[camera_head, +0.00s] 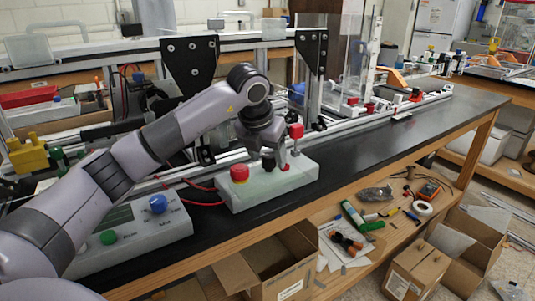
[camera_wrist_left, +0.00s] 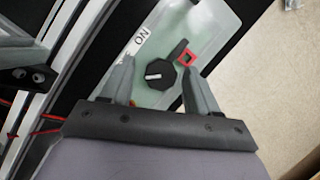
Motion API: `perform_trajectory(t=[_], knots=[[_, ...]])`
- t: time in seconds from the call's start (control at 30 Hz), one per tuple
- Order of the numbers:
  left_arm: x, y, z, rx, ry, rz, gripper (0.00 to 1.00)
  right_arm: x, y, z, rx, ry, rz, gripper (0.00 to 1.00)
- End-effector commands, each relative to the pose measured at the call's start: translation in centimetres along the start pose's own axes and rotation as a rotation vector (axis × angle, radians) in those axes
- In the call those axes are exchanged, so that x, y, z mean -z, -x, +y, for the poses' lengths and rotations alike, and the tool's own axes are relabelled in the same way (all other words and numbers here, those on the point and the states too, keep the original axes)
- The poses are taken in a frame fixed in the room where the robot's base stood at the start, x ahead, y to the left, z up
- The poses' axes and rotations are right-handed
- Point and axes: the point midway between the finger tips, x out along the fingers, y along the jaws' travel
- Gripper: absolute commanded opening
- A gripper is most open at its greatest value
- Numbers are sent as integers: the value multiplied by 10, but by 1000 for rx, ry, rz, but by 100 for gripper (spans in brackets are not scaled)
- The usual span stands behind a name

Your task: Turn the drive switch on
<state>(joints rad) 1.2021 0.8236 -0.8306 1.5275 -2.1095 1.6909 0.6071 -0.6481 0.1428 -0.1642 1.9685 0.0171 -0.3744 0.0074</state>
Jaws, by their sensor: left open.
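A pale control box (camera_head: 255,190) lies on the black bench top. A black faceted knob, the switch (camera_wrist_left: 158,75), sits on it with a white pointer mark lying roughly crosswise in the wrist view. White "ON" lettering (camera_wrist_left: 136,43) is printed up and left of the knob. My left gripper (camera_head: 277,158) is over the box; in the wrist view its open fingers (camera_wrist_left: 158,82) stand on either side of the knob, with gaps showing. A red square-framed part (camera_wrist_left: 187,57) is beside the right finger. In the head view the knob is small and partly hidden. My right gripper is out of view.
A red mushroom button (camera_head: 239,173) stands on the box's left end. A second box (camera_head: 135,238) with blue and green knobs is at left. Aluminium rails run behind. Tools and open cardboard boxes (camera_head: 290,265) lie below the bench's front edge.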

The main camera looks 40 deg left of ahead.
Motion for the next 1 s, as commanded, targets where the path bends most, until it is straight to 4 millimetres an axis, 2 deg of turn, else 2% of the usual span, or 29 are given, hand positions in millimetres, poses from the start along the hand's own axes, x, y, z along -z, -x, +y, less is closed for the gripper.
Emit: perform_trajectory(t=[0.07,0.23,0.27,0.67,1.0], knots=[[0,0,0,0,0,0,60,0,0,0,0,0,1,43],[0,0,0,0,0,0,8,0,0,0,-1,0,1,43],[0,0,0,0,0,0,4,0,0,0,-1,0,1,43],[0,1,0,25,-58,1,4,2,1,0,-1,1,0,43],[-1,2,3,122,-291,1,4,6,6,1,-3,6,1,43]])
